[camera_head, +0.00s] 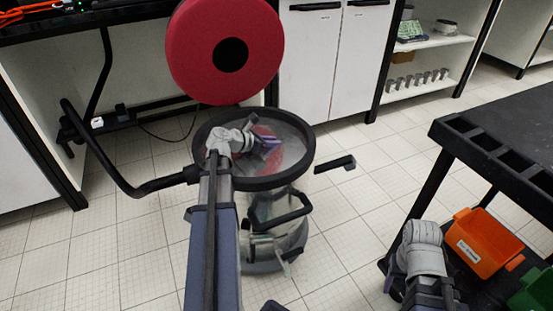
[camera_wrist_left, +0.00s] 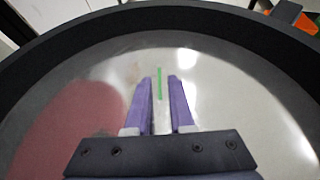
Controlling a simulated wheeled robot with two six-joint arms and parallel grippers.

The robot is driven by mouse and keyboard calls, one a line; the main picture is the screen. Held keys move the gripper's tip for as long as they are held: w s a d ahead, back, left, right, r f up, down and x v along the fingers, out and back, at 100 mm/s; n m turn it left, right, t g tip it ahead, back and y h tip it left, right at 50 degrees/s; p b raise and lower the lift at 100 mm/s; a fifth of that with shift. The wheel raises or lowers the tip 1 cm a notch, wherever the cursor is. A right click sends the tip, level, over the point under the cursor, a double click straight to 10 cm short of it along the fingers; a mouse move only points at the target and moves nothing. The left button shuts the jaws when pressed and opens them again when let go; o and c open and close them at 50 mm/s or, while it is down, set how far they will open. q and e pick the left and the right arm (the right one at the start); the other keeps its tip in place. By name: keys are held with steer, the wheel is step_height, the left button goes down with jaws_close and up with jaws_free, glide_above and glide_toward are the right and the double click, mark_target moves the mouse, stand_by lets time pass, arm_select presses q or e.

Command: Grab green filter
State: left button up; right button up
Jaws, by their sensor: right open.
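A thin green strip (camera_wrist_left: 159,83), which looks like the green filter seen edge-on, shows in the left wrist view between and just beyond my fingertips. I cannot tell whether it lies in the vessel or is seen through its clear wall. My left gripper (camera_head: 269,146) is inside the black-rimmed round vessel (camera_head: 305,172). In the left wrist view its purple fingers (camera_wrist_left: 160,84) are apart, with gaps on both sides of the strip. The filter cannot be made out in the head view. My right arm shows at the lower right, but its fingers cannot be seen.
A red disc (camera_head: 190,50) stands raised behind the vessel. A black bent arm (camera_head: 140,187) joins the rim at the left. A dark table (camera_head: 500,120) is at the right, with an orange bin (camera_head: 480,245) and a green bin (camera_head: 535,290) below. Tiled floor is open between.

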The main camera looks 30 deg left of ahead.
arm_select(q)
jaws_close()
stand_by(0.9)
